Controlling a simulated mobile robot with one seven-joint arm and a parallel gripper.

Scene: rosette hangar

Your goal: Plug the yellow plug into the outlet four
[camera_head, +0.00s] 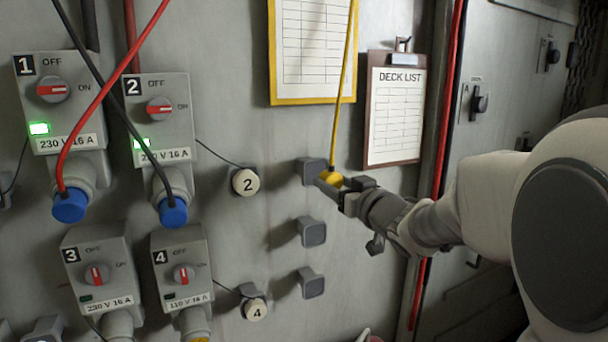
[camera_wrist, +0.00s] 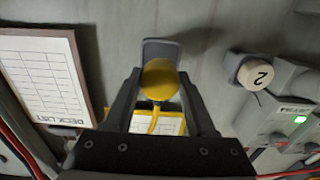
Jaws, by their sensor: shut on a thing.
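The yellow plug (camera_head: 331,178) hangs on its yellow cable at a grey wall holder, the upper one of a column. My gripper (camera_head: 335,184) is shut on the yellow plug; in the wrist view the plug (camera_wrist: 160,80) sits between my two fingers (camera_wrist: 158,95), with the grey holder (camera_wrist: 160,50) right behind it. I cannot tell whether the plug still touches the holder. Outlet four (camera_head: 182,267), marked 110 V 16 A, is at the lower left. Its red switch is upright and its lamp is dark. Its socket (camera_head: 195,322) is partly cut off by the frame's bottom edge.
Outlets 1 (camera_head: 50,90) and 2 (camera_head: 158,110) hold blue plugs and show green lamps. Outlet 3 (camera_head: 95,265) stands beside outlet four. Round caps 2 (camera_head: 245,182) and 4 (camera_head: 254,309) and two empty grey holders (camera_head: 311,232) stick out. A clipboard (camera_head: 395,115) hangs at right.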

